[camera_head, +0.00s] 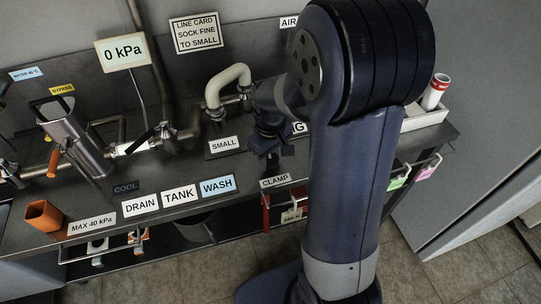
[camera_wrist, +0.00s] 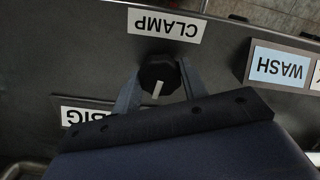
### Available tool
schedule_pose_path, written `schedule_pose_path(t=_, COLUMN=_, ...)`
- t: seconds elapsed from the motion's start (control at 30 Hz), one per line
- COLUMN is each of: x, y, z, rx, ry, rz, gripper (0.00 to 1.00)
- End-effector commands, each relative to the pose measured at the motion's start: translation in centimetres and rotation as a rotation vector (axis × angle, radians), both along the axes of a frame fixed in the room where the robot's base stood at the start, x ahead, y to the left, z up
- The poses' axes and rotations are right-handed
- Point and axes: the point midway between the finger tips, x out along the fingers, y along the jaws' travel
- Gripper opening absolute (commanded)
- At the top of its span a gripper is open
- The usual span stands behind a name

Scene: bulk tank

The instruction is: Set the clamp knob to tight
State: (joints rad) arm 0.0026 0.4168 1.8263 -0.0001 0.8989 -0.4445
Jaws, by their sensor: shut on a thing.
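The clamp knob (camera_wrist: 160,75) is black and round with a white pointer line. The pointer runs toward the bottom of that view, tilted slightly left. My gripper (camera_wrist: 158,88) has one finger on each side of the knob and is shut on it. In the head view my gripper (camera_head: 272,155) is at the bench behind the CLAMP label (camera_head: 275,181), and the knob is hidden there by my gripper and arm. No tight mark is readable in either view.
A SMALL label (camera_head: 224,144) and a curved pale pipe (camera_head: 226,82) stand left of my gripper. DRAIN, TANK (camera_head: 180,195) and WASH (camera_head: 217,187) labels line the front. An orange cup (camera_head: 43,215) stands at left. A white tray (camera_head: 425,117) is at right.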

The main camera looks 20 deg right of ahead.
Motion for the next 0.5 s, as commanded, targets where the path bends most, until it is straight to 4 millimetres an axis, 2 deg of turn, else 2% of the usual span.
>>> schedule_pose_path(t=0.43, x=0.06, y=0.01, z=0.04, rx=0.0, ry=-0.002, rz=0.009, gripper=0.18)
schedule_pose_path(t=0.47, x=0.06, y=0.01, z=0.04, rx=0.0, ry=-0.002, rz=0.009, gripper=0.43)
schedule_pose_path(t=0.5, x=0.06, y=0.01, z=0.04, rx=0.0, ry=-0.002, rz=0.009, gripper=0.46)
